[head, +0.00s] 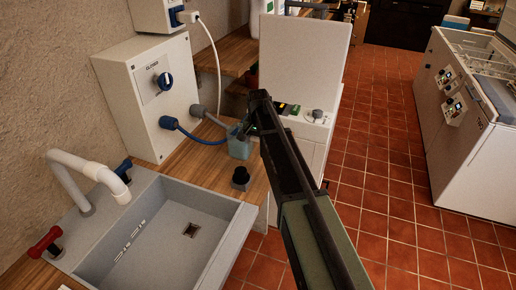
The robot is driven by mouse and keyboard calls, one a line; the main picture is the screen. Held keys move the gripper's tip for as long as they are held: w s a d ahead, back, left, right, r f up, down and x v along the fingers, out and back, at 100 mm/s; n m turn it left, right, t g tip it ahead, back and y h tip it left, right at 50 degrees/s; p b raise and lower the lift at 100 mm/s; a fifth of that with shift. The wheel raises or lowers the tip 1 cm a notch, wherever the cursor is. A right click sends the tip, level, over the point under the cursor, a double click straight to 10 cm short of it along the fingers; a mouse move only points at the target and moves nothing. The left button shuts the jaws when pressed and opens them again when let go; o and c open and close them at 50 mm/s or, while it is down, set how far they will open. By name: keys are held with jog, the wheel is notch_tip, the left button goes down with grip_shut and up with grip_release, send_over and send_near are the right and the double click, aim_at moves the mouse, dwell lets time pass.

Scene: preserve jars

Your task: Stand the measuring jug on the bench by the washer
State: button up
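A bluish-green see-through vessel, apparently the measuring jug (238,149), is at the far end of the wooden bench (208,168), near the white machine. It looks upright, and I cannot tell whether its base touches the wood. My gripper (244,129) is at the jug's upper right side, with my dark arm reaching in from the lower right. The fingers are small, dark and partly hidden by the arm, so their grip on the jug is unclear. A white machine with a raised lid (305,45), possibly the washer, stands just beyond the bench.
A white control box (150,95) with a blue knob stands at the wall; blue and grey plugs with cables run by the jug. A small black knob-like object (240,178) is on the bench in front. A grey sink (165,235) is nearer. Another white machine (470,125) stands right, across tiled floor.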

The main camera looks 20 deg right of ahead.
jog(key=shift+r, duration=0.15)
jog(key=shift+f, duration=0.2)
jog(key=o, duration=1.4)
notch_tip(320, 180, up, 13)
jog(key=p, duration=1.3)
jog(key=s+a+n, duration=0.2)
jog(key=s, duration=0.7)
jog(key=s+a+n, duration=0.1)
jog(key=s+n, duration=0.2)
jog(key=s, duration=0.6)
jog(key=s+a+n, duration=0.2)
jog(key=s, duration=0.8)
jog(key=shift+a+f+n+b, duration=0.3)
jog(key=shift+a+b, duration=0.05)
jog(key=shift+b, duration=0.05)
